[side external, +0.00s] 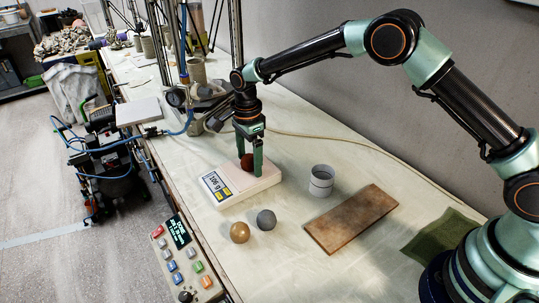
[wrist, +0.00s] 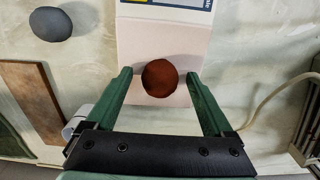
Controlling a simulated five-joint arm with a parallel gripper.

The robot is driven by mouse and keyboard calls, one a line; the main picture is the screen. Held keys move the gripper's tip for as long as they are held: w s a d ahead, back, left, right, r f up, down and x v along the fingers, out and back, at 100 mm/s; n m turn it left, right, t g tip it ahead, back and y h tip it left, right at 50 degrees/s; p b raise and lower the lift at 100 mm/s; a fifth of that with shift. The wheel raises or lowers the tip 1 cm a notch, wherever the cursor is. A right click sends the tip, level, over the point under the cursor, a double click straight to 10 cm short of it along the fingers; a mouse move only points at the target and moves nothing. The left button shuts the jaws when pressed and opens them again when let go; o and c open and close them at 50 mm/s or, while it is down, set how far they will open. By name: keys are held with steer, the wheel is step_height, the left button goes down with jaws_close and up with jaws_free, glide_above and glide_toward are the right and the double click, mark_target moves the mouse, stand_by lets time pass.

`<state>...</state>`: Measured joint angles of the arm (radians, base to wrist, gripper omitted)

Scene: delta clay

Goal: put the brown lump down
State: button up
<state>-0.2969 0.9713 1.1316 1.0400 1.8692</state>
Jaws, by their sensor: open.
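The brown lump (wrist: 160,78) is a reddish-brown ball resting on the pale top of the scale (wrist: 133,42). In the side external view the lump (side external: 247,162) shows partly between the green fingers, on the scale (side external: 225,195), which has a display and a yellow patch at its front. My gripper (side external: 251,167) points down over the scale. In the wrist view my gripper (wrist: 160,80) is open, with one finger on each side of the lump and a visible gap at both sides.
A gold ball (side external: 240,232) and a grey ball (side external: 266,220) lie in front of the scale. A grey cup (side external: 321,181) stands to its right, near a brown board (side external: 351,219) and a green cloth (side external: 440,235). A button panel (side external: 181,262) is at the table's front edge.

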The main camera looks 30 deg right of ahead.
mark_target(249, 156)
steer(key=s+d+r+n+t, duration=0.1)
steer(key=s+d+r+n, duration=0.1)
steer(key=r, duration=0.7)
steer(key=s+d+r+n, duration=0.1)
steer(key=d+r+n, duration=0.1)
steer(key=r, duration=0.8)
steer(key=s+d+r+n+t, duration=0.3)
steer(key=s+d+r+n, duration=0.2)
steer(key=s+d+n, duration=0.55)
steer(key=s+d+f+n+t, duration=0.1)
steer(key=s+f+n, duration=0.2)
steer(key=s, duration=0.6)
steer(key=shift+s+d+f+t, duration=0.15)
steer(key=shift+s+f+t, duration=0.05)
steer(key=shift+s+t, duration=0.1)
steer(key=shift+n, duration=0.25)
